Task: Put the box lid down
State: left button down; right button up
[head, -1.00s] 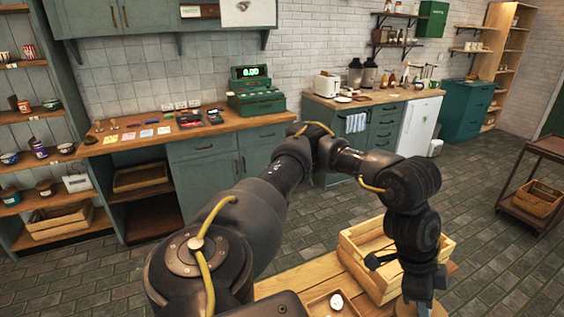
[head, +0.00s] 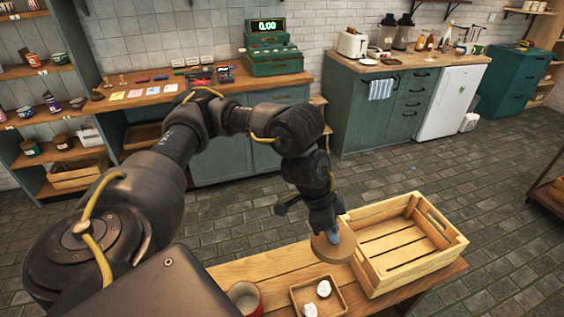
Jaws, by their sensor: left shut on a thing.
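My left gripper (head: 330,234) points down over the wooden table (head: 262,268), shut on a round, flat, light-wood lid (head: 336,252). The lid looks tilted and is just left of the wooden crate's near left corner. I cannot tell whether the lid touches the table or the crate. The fingertips are partly hidden and small in the picture. I see no box that clearly matches the lid. My right gripper is not in view.
The open slatted crate (head: 456,243) stands on the table's right part and looks empty. A small wooden tray (head: 297,308) with two white items sits nearer. Bare planks show between the cup and the lid.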

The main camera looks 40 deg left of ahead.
pick_arm(q)
jog(key=s+a+f+n+b, duration=0.1)
jog(key=s+a+f+b, duration=0.15)
jog(key=f, duration=0.35)
jog(key=s+a+f+n+b, duration=0.1)
jog(key=s+f+n, duration=0.15)
jog(key=f, duration=0.25)
jog(key=s+a+f+n+b, duration=0.1)
jog(key=s+a+f+b, duration=0.1)
jog(key=s+a+f, duration=0.2)
jog(key=s+a+f+t+y+b, duration=0.1)
jog(key=s+a+f, duration=0.3)
jog(key=a, duration=0.5)
jog(key=shift+s+a+n+y+b, duration=0.25)
jog(key=shift+s+n+y+b, duration=0.1)
jog(key=shift+s, duration=0.4)
jog(key=shift+a, duration=0.1)
jog(key=w+f, duration=0.3)
jog(key=w, duration=0.1)
jog(key=w+f, duration=0.3)
jog(key=w, duration=0.1)
jog(key=w+d+f+b, duration=0.1)
jog(key=w+f, duration=0.2)
jog(key=w, duration=0.2)
jog(key=shift+w+f, duration=0.25)
